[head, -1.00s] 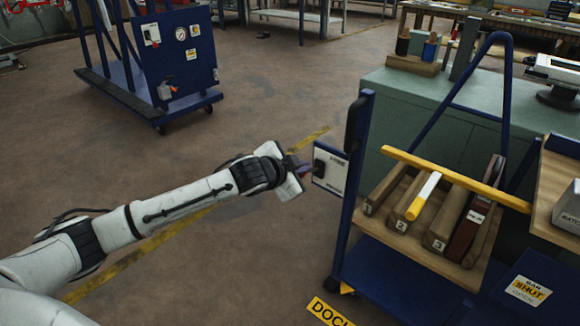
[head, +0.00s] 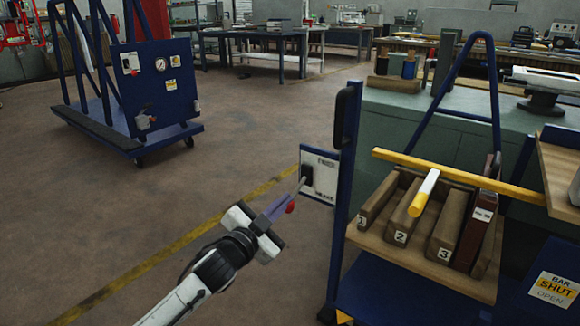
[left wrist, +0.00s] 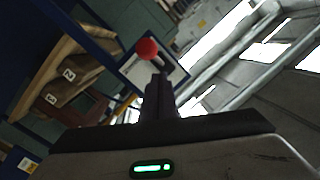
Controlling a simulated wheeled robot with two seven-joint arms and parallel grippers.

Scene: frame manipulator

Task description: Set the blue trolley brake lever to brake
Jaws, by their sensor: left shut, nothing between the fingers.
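The blue trolley (head: 346,190) stands at the right with a white lever plate (head: 322,172) on its left post. The plate has lettering at top and bottom; the lower word looks like BRAKE. The brake lever (head: 299,188) comes out of a dark pivot and slants down-left to a red knob (head: 291,208). My left gripper (head: 280,207) is shut and empty, its fingertips close beside the knob. In the left wrist view the red knob (left wrist: 147,48) shows just beyond the shut fingers (left wrist: 159,88); I cannot tell whether they touch.
The trolley carries a wooden rack (head: 400,232) with numbered slots and a yellow bar (head: 455,177) across it. A BAR SHUT/OPEN sign (head: 553,287) is at lower right. Another blue trolley (head: 160,85) stands at the far left. The floor (head: 240,150) between is clear.

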